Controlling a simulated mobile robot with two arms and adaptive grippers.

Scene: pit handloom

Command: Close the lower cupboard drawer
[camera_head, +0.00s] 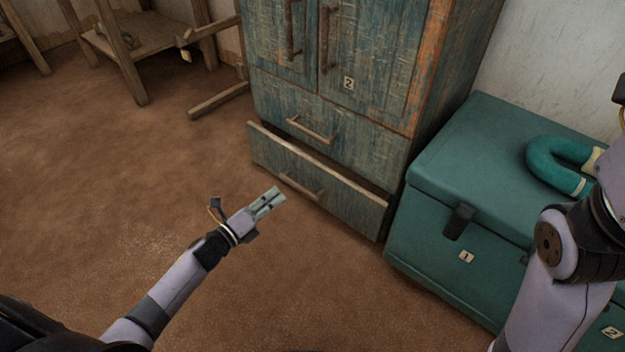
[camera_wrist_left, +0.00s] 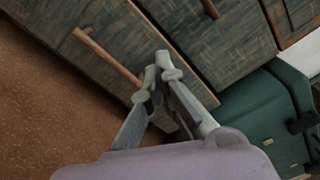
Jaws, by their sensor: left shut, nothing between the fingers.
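The lower cupboard drawer (camera_head: 318,184) is pulled partly out at the bottom of the worn blue-green cupboard (camera_head: 370,62). Its dark opening shows along the top edge. A wooden bar handle (camera_head: 301,187) is on its front. The upper drawer (camera_head: 325,128) above it is shut. My left gripper (camera_head: 277,195) is shut and empty, in front of the lower drawer near its handle; I cannot tell if it touches. In the left wrist view the shut fingers (camera_wrist_left: 160,75) overlap the drawer front, beside a wooden handle (camera_wrist_left: 107,57). My right arm shows at the right edge, but its gripper is out of view.
A teal chest (camera_head: 440,225) stands close to the cupboard's right side, with a teal horseshoe-shaped thing (camera_head: 556,166) on top. Wooden frame furniture (camera_head: 135,50) stands at the back left. The brown floor (camera_head: 130,190) left of the cupboard is clear.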

